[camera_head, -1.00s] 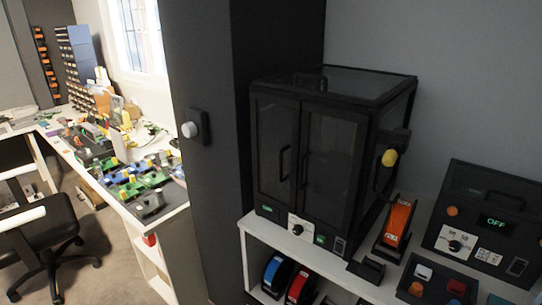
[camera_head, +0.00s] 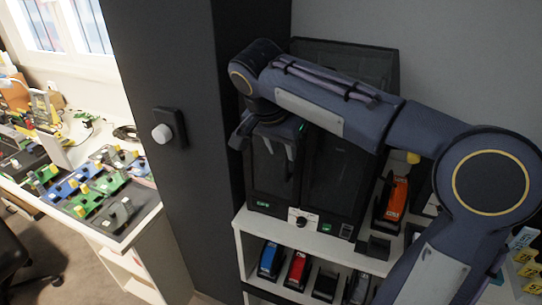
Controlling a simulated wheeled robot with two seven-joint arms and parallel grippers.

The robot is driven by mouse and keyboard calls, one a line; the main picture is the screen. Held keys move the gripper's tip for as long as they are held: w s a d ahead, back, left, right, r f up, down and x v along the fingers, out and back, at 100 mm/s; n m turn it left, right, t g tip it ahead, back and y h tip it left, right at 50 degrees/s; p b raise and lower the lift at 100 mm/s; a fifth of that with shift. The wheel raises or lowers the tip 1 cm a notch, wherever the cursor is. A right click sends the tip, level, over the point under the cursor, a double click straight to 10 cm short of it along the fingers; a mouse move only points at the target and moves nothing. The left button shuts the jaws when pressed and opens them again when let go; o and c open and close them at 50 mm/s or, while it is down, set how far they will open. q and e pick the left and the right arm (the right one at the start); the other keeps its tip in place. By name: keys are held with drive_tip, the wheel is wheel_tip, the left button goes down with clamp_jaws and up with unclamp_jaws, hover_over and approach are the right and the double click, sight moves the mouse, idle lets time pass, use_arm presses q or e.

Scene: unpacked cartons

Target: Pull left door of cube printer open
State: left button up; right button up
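The cube printer (camera_head: 338,195) is a black cabinet with two dark glazed front doors, standing on a white shelf unit. Its left door (camera_head: 268,187) looks shut, flush beside the right door (camera_head: 325,180). My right arm reaches in from the right across the printer's upper front. My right gripper (camera_head: 283,155) hangs in front of the upper left door, close to where its handle is. The gripper hides most of that handle, and I cannot tell whether the fingers touch it or are closed. My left gripper is not in view.
A dark column with a white knob (camera_head: 161,134) stands just left of the printer. An orange device (camera_head: 394,200) stands right of it. Blue (camera_head: 269,260) and red (camera_head: 297,270) items sit on the shelf below. A cluttered white workbench is at left.

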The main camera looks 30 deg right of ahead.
sight(288, 163)
drive_tip(key=shift+w+d+r, duration=0.1)
drive_tip(key=shift+r, duration=0.15)
drive_tip(key=x, duration=0.7)
drive_tip(key=shift+w+d+f+p, duration=0.1)
drive_tip(key=shift+d+f+p, duration=0.1)
drive_tip(key=shift+f+p, duration=0.2)
drive_tip(key=shift+r, duration=0.1)
drive_tip(key=shift+c, duration=0.4)
clamp_jaws()
